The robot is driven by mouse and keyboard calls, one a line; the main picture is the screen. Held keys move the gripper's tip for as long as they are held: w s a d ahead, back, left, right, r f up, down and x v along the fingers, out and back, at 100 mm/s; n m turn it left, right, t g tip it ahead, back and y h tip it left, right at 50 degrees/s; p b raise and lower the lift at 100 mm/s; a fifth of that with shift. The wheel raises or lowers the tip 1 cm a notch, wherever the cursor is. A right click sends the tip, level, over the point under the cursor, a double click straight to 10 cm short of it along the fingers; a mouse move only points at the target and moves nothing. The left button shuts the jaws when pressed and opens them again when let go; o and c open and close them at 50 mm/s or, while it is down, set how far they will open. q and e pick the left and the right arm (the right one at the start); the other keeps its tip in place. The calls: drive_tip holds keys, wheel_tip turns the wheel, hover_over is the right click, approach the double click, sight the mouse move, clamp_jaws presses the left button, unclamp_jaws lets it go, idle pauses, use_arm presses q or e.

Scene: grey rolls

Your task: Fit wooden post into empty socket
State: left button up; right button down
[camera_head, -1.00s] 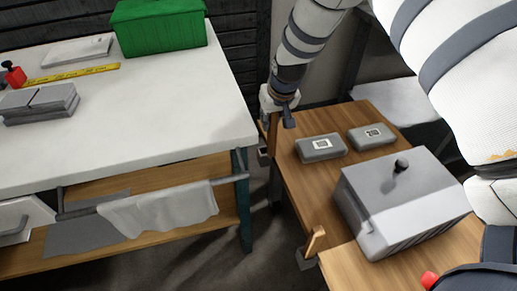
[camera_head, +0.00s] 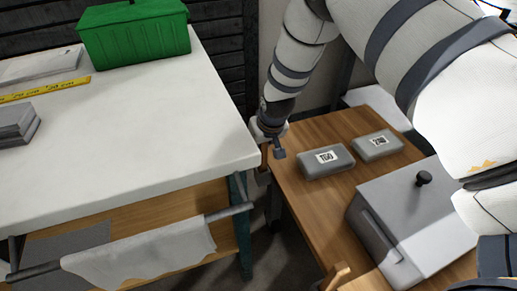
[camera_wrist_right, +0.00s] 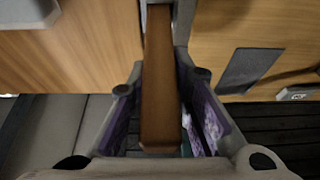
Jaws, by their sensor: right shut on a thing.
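My right gripper (camera_wrist_right: 162,84) is shut on a brown wooden post (camera_wrist_right: 160,105), which lies lengthwise between its two fingers in the right wrist view. In the head view my right wrist (camera_head: 271,127) hangs beside the far left edge of the wooden table (camera_head: 316,215); the fingers and held post are mostly hidden there. Another wooden post (camera_head: 335,275) stands at the table's near left edge, cut by the frame bottom. I cannot make out the empty socket clearly, nor whether the held post touches it. My left gripper is out of view.
Two grey labelled blocks (camera_head: 327,161) and a grey box with a black knob (camera_head: 402,235) occupy the wooden table. A white bench (camera_head: 150,125) with a green crate (camera_head: 135,35) and a draped rail (camera_head: 228,210) stands left. A narrow gap separates them.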

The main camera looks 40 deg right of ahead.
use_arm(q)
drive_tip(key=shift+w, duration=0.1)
use_arm(e)
drive_tip(key=c, duration=1.5)
unclamp_jaws()
drive_tip(key=shift+o, duration=0.2)
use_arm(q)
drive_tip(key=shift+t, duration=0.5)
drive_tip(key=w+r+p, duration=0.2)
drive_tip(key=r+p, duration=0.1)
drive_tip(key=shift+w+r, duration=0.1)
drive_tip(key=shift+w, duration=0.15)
use_arm(e)
drive_tip(key=d+v, duration=0.1)
drive_tip(key=v, duration=1.1)
drive_tip(key=shift+a+r, duration=0.2)
drive_tip(key=shift+a, duration=0.25)
